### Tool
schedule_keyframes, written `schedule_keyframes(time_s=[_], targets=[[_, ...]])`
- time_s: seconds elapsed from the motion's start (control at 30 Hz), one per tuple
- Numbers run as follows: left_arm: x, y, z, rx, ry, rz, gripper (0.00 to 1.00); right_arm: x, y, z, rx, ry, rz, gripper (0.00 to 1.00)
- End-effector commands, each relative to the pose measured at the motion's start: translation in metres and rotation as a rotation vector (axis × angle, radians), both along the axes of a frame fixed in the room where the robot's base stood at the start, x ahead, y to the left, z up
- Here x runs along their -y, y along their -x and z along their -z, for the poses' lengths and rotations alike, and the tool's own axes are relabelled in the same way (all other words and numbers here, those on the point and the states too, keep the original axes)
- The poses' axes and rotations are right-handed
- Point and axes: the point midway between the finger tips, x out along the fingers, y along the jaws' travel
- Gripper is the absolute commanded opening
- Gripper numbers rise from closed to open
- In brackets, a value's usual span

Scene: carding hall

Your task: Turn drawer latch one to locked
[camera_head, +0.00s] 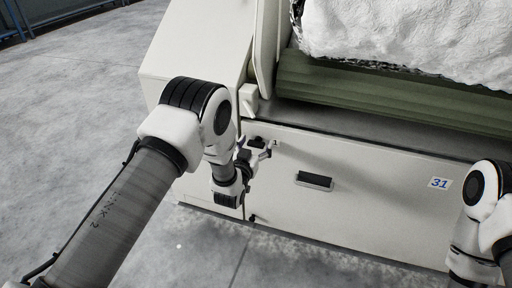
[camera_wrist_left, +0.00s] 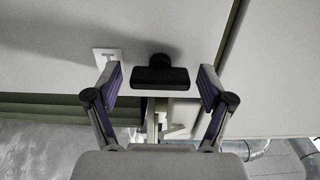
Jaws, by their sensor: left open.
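Drawer latch one (camera_head: 256,142) is a small black latch at the upper left of the cream machine's front panel, beside a label marked 1 (camera_head: 275,143). In the left wrist view the latch (camera_wrist_left: 160,77) is a black bar lying across the picture with a round black part just above it. My left gripper (camera_head: 254,153) is at the latch. In the wrist view its open fingers (camera_wrist_left: 160,84) stand on either side of the bar, with a visible gap on each side. My right gripper is out of view; only part of that arm shows at the right edge.
The drawer front has a dark recessed handle (camera_head: 314,181) and a label 31 (camera_head: 440,183). A small black fitting (camera_head: 252,218) sits low on the panel. Above are a green roller (camera_head: 390,97) and white fibre (camera_head: 405,38). The grey floor (camera_head: 70,110) at left is clear.

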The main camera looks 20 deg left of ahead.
Motion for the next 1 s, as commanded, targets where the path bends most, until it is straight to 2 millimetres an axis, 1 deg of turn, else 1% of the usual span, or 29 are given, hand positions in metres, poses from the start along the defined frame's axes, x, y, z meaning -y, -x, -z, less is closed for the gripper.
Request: schedule_keyframes(time_s=[0.17, 0.2, 0.27, 0.3, 0.33, 0.37, 0.73, 0.87, 1.0], targets=[[0.000, -0.001, -0.001, 0.000, 0.000, 0.000, 0.81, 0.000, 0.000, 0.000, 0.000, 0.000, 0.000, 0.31], [0.000, -0.001, -0.001, 0.000, 0.000, 0.000, 0.74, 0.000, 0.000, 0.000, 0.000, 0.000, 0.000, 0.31], [0.000, 0.000, -0.001, 0.000, 0.000, 0.000, 0.53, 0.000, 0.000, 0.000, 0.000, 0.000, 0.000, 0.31], [0.000, 0.000, -0.001, 0.000, 0.000, 0.000, 0.39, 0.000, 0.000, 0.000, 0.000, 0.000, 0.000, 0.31], [0.000, 0.000, 0.000, 0.000, 0.000, 0.000, 0.28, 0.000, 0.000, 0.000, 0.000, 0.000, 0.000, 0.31], [0.000, 0.000, -0.001, 0.000, 0.000, 0.000, 0.21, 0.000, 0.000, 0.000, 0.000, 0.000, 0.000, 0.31], [0.000, 0.000, -0.001, 0.000, 0.025, 0.000, 0.21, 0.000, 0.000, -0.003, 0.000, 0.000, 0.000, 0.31], [0.000, -0.001, -0.002, -0.001, 0.069, 0.000, 0.21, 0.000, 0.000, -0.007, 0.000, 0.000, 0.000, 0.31], [-0.001, 0.000, -0.003, -0.004, 0.148, 0.000, 0.21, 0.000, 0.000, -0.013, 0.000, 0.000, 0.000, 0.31]])
